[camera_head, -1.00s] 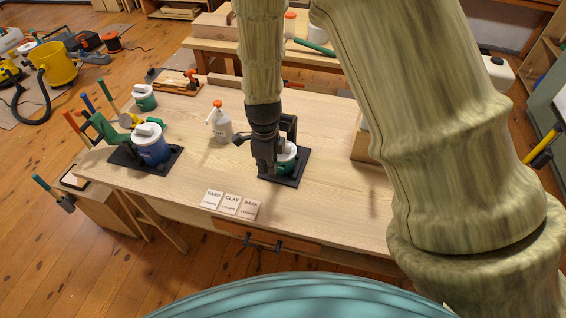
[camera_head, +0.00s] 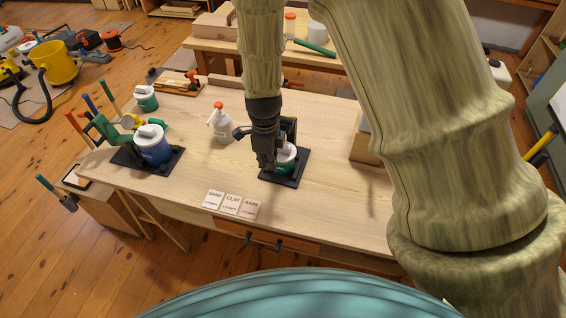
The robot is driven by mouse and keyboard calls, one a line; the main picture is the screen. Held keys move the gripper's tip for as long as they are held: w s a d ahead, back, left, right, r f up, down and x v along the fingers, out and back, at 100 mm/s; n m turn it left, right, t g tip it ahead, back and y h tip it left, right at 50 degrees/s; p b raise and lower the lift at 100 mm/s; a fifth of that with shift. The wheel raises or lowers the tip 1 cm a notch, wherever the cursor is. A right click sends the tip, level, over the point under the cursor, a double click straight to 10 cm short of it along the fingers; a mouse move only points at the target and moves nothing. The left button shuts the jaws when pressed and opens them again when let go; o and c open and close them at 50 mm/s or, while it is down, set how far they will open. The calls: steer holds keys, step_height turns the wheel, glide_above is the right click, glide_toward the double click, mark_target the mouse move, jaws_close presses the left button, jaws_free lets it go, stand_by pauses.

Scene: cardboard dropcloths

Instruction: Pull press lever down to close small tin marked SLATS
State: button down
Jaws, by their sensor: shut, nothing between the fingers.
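A small green tin (camera_head: 286,161) with a white lid stands on a black press base (camera_head: 283,181) on the workbench. My gripper (camera_head: 267,168) points down just in front of it and hides the tin's left part. The fingers are shut and hold nothing. Dark press parts (camera_head: 289,127) show behind my gripper at the right, and a dark bar end sticks out at its left; I cannot tell which part it belongs to. A larger blue tin (camera_head: 152,147) stands in another press with a green lever (camera_head: 101,126) at the left. A green tin (camera_head: 146,98) stands farther back. No SLATS marking is readable.
A spray bottle (camera_head: 220,124) with an orange top stands left of my gripper. Several label cards (camera_head: 232,203) lie near the front edge. A wooden box (camera_head: 365,140) stands at the right, partly behind my arm. The bench between the presses and the cards is clear.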

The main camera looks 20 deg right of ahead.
steer(key=shift+r, duration=0.15)
steer(key=shift+w+d+r+p, duration=0.1)
steer(key=shift+r+p, duration=0.45)
steer(key=shift+w+d+r+p, duration=0.1)
steer(key=shift+r+p, duration=0.4)
steer(key=shift+r, duration=0.05)
steer(key=shift+w+r+p, duration=0.1)
steer(key=shift+r+p, duration=0.2)
steer(key=shift+r, duration=0.05)
steer(key=shift+w+d+r+p, duration=0.15)
steer(key=shift+r+p, duration=0.35)
steer(key=shift+r, duration=0.05)
steer(key=shift+w+d+r+p, duration=0.1)
steer(key=shift+w+r+p, duration=0.05)
steer(key=shift+r+p, duration=0.35)
steer(key=shift+r, duration=0.2)
stand_by(0.3)
steer(key=shift+w+d+r+p, duration=0.2)
steer(key=shift+w+r+p, duration=0.05)
steer(key=shift+r+p, duration=0.25)
steer(key=shift+w+d+r+p, duration=0.2)
steer(key=shift+r+p, duration=0.2)
steer(key=shift+r, duration=0.15)
steer(key=shift+w+d+r+p, duration=0.1)
steer(key=shift+w+r+p, duration=0.1)
steer(key=shift+r+p, duration=0.2)
